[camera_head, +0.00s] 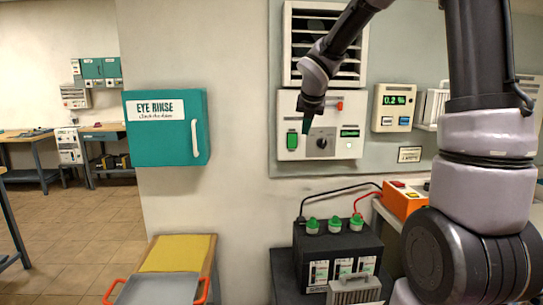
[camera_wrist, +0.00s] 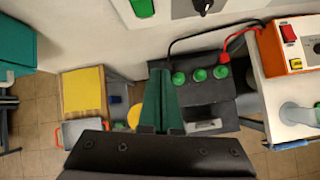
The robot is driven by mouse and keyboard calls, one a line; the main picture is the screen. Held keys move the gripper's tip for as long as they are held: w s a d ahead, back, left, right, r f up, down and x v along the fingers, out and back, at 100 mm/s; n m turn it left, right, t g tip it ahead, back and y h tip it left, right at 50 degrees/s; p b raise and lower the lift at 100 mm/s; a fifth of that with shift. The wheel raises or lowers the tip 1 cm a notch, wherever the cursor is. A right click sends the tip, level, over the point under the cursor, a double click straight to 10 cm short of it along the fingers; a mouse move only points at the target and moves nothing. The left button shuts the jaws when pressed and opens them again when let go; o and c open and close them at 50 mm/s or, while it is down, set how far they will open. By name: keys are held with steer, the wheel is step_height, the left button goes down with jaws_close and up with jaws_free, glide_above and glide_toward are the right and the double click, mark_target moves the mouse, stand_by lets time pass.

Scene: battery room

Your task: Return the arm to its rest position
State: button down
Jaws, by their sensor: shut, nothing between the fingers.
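My arm reaches across the wall panel in the head view. My gripper (camera_head: 307,125) points down in front of the white control box (camera_head: 346,142), which has a dark knob and a green button. In the wrist view my gripper (camera_wrist: 162,100) shows two green fingers pressed together, with nothing between them. It hangs above and in front of the black battery (camera_head: 338,250), apart from it. The battery has green caps, and a black and a red cable are attached. The wrist view also shows the battery (camera_wrist: 212,95), partly hidden by the fingers.
A teal eye rinse cabinet (camera_head: 167,128) hangs on the wall at left. Below it is a yellow-topped stand (camera_head: 180,252) with a grey tray (camera_head: 158,291) with orange handles. An orange charger (camera_head: 405,199) sits right of the battery. Open floor (camera_head: 70,230) lies at left.

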steer(key=s+d+r+n, duration=0.1)
steer(key=s+r+n, duration=0.1)
steer(key=s+n, duration=0.8)
steer(key=s+d+r+n+y, duration=0.1)
steer(key=s+d+r+n, duration=0.1)
steer(key=s+n, duration=0.8)
steer(key=s+d+r+n+y, duration=0.1)
steer(key=s+d+r+n, duration=0.1)
steer(key=s+n, duration=0.8)
steer(key=shift+d+r+n, duration=0.2)
steer(key=shift+r+n, duration=0.25)
steer(key=shift+n, duration=2.15)
steer(key=shift+s, duration=0.1)
